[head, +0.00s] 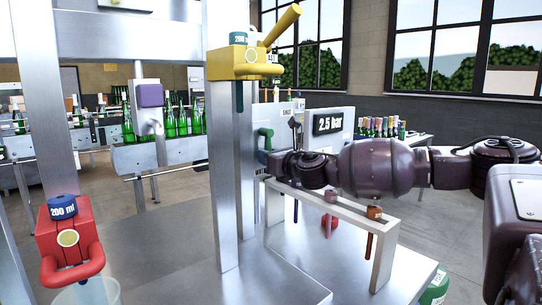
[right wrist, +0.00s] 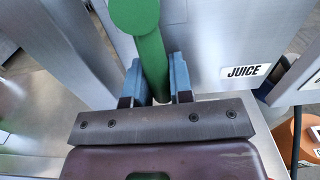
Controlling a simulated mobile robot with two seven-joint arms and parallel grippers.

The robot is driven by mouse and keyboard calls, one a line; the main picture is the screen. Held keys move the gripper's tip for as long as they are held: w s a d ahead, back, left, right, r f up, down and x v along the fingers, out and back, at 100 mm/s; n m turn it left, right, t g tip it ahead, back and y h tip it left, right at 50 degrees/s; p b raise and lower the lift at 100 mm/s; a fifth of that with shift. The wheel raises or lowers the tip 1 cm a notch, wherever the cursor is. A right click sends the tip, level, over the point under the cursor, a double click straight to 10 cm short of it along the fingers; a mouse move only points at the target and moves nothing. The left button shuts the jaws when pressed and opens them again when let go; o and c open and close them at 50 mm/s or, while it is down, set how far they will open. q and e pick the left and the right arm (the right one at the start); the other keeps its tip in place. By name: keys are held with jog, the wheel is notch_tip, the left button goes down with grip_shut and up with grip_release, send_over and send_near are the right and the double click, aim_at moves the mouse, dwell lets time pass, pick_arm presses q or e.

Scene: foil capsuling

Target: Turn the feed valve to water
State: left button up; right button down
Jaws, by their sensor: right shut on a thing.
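The feed valve's green handle (right wrist: 150,45) runs between the two blue fingers of my right gripper (right wrist: 157,82), which is shut on it. In the head view the green handle (head: 265,134) stands on the grey machine panel, with my right wrist just below and to its right. A white label reading JUICE (right wrist: 245,71) is on the panel to the right of the handle in the right wrist view. I see no label reading water. My left gripper is not in view.
A 2.5 bar display (head: 328,123) sits right of the valve. A steel post (head: 224,200) with a yellow lever unit (head: 243,62) stands close left. A pale rack (head: 335,208) stands below my right arm. A red 200 ml unit (head: 70,240) is at left.

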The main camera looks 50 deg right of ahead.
jog(key=shift+a+f, duration=0.15)
dwell(0.4)
jog(key=c, duration=1)
grip_release()
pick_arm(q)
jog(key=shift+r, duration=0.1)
pick_arm(e)
jog(key=shift+s+r, duration=0.25)
pick_arm(q)
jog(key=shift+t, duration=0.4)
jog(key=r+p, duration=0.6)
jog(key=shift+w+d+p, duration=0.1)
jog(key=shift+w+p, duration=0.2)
jog(key=shift+p, duration=0.05)
pick_arm(e)
jog(key=s, duration=0.6)
jog(key=s+a, duration=0.1)
jog(key=s, duration=0.3)
jog(key=shift+s+a+f, duration=0.1)
jog(key=shift+f, duration=0.05)
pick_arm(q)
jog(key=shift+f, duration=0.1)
